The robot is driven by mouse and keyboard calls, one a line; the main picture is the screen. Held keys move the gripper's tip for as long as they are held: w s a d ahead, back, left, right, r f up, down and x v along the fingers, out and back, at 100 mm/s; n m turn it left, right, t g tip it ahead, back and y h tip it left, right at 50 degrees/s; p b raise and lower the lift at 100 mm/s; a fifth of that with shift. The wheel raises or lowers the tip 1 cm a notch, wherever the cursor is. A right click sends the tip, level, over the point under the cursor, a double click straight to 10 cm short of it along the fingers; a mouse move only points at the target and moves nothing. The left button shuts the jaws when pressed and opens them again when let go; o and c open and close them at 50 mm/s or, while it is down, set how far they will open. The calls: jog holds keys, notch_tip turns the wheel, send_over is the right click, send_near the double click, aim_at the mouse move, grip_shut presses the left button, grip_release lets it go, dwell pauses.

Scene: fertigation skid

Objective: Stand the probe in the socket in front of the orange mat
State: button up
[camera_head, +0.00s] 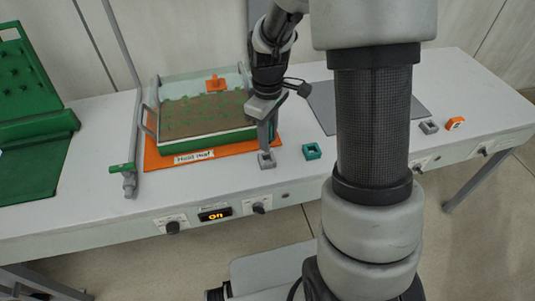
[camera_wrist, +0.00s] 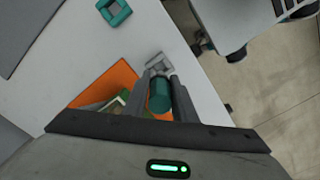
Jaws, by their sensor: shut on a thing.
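The orange mat (camera_head: 158,163), labelled "Heat mat", lies on the white bench under a seedling tray. A small grey square socket (camera_head: 266,160) stands at the mat's front right corner; it shows beyond the fingertips in the wrist view (camera_wrist: 154,63). In the wrist view my gripper (camera_wrist: 162,86) is shut on the probe, whose teal round body (camera_wrist: 159,98) shows between the fingers. The probe's lower end is hidden, so I cannot tell whether it is inside the socket.
A teal square socket (camera_head: 312,151) stands close to the right; it also shows in the wrist view (camera_wrist: 114,12). The tray (camera_head: 205,137) and a pipe with a green valve (camera_head: 122,168) are to the left. Another grey socket (camera_head: 429,127) and an orange block (camera_head: 455,123) are farther right.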

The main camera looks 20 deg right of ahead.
jog(key=shift+f+b, duration=0.35)
jog(key=shift+f, duration=2.35)
jog(key=shift+f, duration=0.1)
jog(key=shift+f, duration=0.15)
jog(key=o, duration=1)
jog(key=shift+o, duration=0.2)
